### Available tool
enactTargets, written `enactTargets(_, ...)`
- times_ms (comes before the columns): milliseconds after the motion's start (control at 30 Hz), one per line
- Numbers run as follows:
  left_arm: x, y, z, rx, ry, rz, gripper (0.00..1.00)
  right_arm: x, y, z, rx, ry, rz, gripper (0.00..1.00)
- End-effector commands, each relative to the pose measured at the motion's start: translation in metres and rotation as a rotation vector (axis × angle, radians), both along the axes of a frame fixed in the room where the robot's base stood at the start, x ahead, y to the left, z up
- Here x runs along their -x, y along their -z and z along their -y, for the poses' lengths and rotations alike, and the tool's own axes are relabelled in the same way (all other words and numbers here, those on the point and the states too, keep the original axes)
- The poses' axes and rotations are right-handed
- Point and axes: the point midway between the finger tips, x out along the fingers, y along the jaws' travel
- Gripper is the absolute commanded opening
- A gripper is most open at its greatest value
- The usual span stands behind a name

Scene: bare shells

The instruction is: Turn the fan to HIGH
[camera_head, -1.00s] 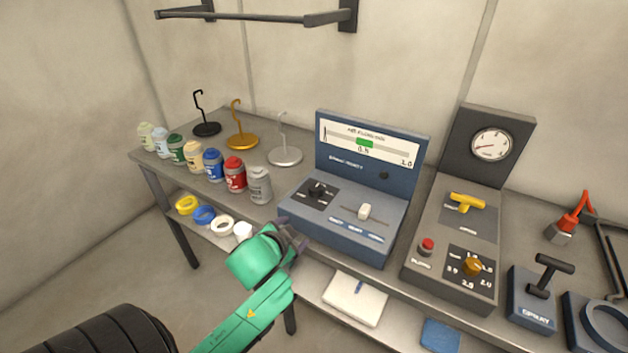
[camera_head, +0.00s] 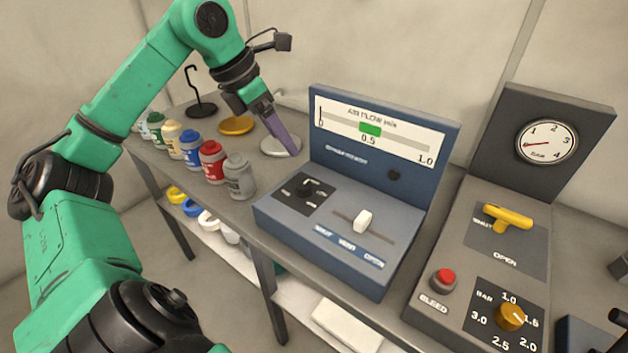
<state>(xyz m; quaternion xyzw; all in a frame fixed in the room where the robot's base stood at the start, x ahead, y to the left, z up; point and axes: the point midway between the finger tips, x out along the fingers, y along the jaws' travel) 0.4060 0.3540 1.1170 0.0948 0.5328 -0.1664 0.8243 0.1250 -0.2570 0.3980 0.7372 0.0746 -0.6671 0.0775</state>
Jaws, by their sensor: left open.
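The blue airflow console (camera_head: 345,148) stands on the bench in the middle of the head view. Its black rotary knob (camera_head: 306,189) sits on a dark plate on the left of the sloped top. The position labels around the knob are too small to read. A white slider (camera_head: 363,220) is to its right, and a gauge (camera_head: 370,129) shows a green marker near 0.5. My left gripper (camera_head: 286,140) is open, pointing down left of the console's upright panel, in front of the silver stand. It is apart from the knob. My right gripper is out of view.
A second console (camera_head: 425,300) with a yellow lever, red button and orange knob stands to the right. Several paint bottles (camera_head: 212,160) line the bench's left front. The silver stand's base (camera_head: 272,148) is just left of the blue console.

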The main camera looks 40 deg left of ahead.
Motion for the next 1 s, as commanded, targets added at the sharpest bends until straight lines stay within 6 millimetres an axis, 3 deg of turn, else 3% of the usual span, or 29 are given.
enactTargets(167,0.003,0.012,-0.007,-0.035,-0.015,-0.033,0.81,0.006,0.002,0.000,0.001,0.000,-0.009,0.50)
enactTargets(333,-0.012,0.050,0.000,-0.030,-0.012,-0.035,0.81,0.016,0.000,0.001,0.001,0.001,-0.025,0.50)
enactTargets(533,-0.030,0.097,0.008,-0.030,-0.013,-0.035,0.81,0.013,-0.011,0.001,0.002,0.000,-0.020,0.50)
enactTargets(700,-0.041,0.125,0.012,-0.029,-0.014,-0.032,0.81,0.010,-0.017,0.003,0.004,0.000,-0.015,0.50)
enactTargets(1000,-0.044,0.134,0.013,-0.033,-0.013,-0.030,0.81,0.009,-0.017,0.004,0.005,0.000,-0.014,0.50)
